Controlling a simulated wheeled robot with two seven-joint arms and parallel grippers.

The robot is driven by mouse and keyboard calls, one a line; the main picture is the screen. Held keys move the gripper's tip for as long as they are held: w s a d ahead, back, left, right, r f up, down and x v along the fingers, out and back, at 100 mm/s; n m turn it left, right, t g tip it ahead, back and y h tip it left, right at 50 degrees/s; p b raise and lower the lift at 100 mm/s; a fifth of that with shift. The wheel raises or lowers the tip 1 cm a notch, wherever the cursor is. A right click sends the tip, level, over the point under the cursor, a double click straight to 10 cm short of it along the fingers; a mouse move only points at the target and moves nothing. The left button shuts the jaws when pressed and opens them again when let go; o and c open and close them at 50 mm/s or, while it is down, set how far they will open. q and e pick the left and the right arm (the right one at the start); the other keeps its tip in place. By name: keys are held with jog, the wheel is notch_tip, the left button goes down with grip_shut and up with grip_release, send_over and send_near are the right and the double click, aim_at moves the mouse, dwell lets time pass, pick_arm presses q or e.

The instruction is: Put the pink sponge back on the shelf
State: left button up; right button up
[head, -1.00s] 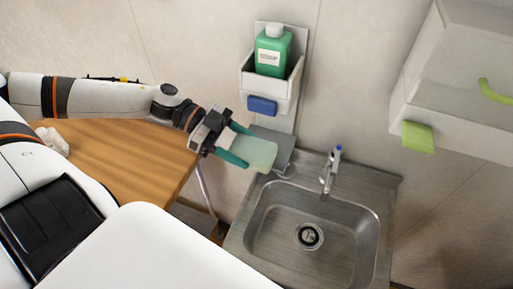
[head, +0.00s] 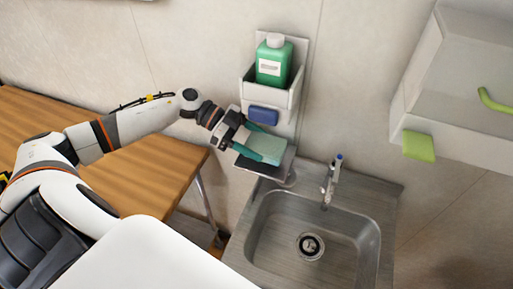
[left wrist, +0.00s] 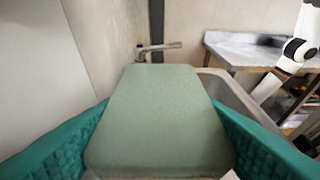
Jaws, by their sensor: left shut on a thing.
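No pink sponge shows; the sponge in my left gripper (head: 256,142) looks pale green (head: 268,148). The teal fingers are shut on its sides, and it fills the middle of the left wrist view (left wrist: 160,120). In the head view it is over the small grey shelf (head: 262,168) beside the sink. I cannot tell whether it touches the shelf, whose surface it partly hides. My right gripper is not in view.
Above the shelf, a white wall holder (head: 287,99) carries a green bottle (head: 273,66) and a blue sponge (head: 263,116). The sink (head: 310,245) with its tap (head: 331,180) is at the right. A yellow-green sponge (head: 418,146) is on the white wall cabinet (head: 465,125). A wooden table (head: 150,165) is at the left.

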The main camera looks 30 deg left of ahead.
aim_at(257, 150)
pick_arm(q)
notch_tip(257, 150, down, 3)
jog(key=shift+r+p, duration=0.15)
jog(key=shift+p, duration=0.2)
jog(key=shift+w+f, duration=0.2)
jog(key=shift+f, duration=0.15)
jog(key=o, duration=1)
